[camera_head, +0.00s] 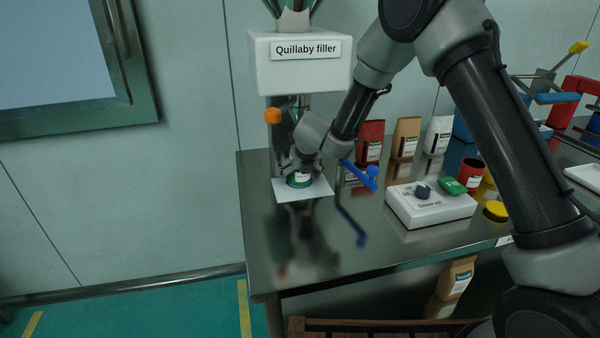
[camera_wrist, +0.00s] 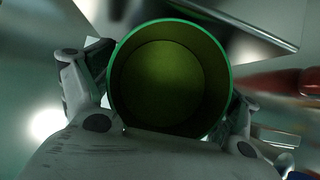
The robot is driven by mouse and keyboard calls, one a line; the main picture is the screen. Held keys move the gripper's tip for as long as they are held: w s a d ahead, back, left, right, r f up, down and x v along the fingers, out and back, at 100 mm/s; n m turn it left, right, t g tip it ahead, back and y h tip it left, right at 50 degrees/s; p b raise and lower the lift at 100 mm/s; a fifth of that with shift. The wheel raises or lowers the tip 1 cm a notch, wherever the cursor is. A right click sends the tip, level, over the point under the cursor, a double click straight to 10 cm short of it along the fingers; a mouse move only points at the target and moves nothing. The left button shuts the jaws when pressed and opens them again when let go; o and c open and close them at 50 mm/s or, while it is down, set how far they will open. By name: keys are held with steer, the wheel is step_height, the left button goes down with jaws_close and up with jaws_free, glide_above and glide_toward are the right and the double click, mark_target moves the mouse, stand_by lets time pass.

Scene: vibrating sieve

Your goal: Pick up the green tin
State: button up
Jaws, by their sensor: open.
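The green tin (camera_head: 299,181) stands upright on a white square plate (camera_head: 312,190) under the Quillaby filler (camera_head: 299,62), at the left of the metal table. In the wrist view the tin's green rim (camera_wrist: 228,100) is round and its inside looks empty. My gripper (camera_head: 303,168) is at the tin from above and behind, covering part of it. In the wrist view my gripper (camera_wrist: 170,105) is open, with one finger on each side of the tin. Whether the fingers touch the wall I cannot tell.
A blue lever (camera_head: 362,174) is close beside my gripper. Red, brown and white bags (camera_head: 405,138) stand behind. The table's front left is clear.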

steer(key=c, duration=1.2)
steer(key=shift+r, duration=0.1)
